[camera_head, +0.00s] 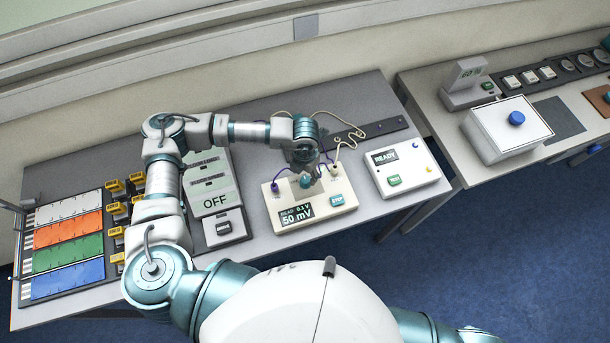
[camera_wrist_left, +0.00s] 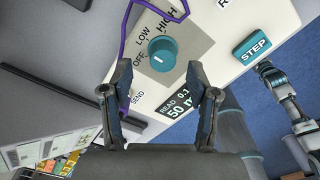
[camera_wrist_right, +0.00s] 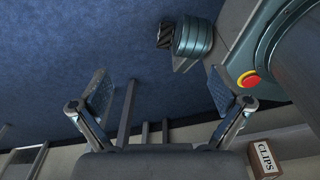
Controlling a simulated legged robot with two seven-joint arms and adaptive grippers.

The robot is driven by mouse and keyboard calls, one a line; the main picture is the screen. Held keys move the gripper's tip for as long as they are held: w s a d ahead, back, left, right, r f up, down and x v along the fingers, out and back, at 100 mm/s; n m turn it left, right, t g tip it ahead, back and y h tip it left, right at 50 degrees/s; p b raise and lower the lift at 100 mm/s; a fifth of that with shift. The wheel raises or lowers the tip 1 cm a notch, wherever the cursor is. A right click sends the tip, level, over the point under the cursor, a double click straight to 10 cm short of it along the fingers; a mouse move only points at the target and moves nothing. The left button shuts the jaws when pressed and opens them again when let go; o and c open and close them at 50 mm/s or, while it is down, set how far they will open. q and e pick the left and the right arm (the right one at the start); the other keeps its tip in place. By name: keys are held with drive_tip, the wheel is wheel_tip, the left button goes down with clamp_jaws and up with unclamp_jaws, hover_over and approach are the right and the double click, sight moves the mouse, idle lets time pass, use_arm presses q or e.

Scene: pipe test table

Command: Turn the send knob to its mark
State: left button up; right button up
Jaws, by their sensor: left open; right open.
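The send knob is a round teal knob (camera_wrist_left: 162,52) with a light pointer line, on a grey plate lettered OFF, LOW and HIGH. The knob sits on a cream box (camera_head: 345,195) whose display reads 50 mV. My left gripper (camera_wrist_left: 160,78) is open just short of the knob, which appears between and beyond its fingertips, apparently untouched. In the head view the left gripper (camera_head: 304,166) partly covers the knob. My right gripper (camera_wrist_right: 157,90) is open and empty, over blue floor.
A purple lead (camera_wrist_left: 126,40) runs beside the knob plate. A teal STEP button (camera_wrist_left: 250,47) is on the same box. A white READY box (camera_head: 408,175) stands to the right, and an OFF panel (camera_head: 208,185) to the left. A gap separates the two tables.

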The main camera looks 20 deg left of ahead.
sight(305, 179)
use_arm(q)
wheel_tip(305, 179, down, 3)
drive_tip(key=shift+s+r, duration=0.15)
drive_tip(key=shift+r, duration=0.05)
drive_tip(key=shift+d+f, duration=0.15)
drive_tip(key=shift+f, duration=0.5)
clamp_jaws()
use_arm(e)
drive_tip(key=shift+s+d+r, duration=0.2)
drive_tip(key=shift+s+d, duration=0.1)
drive_tip(key=shift+s, duration=0.45)
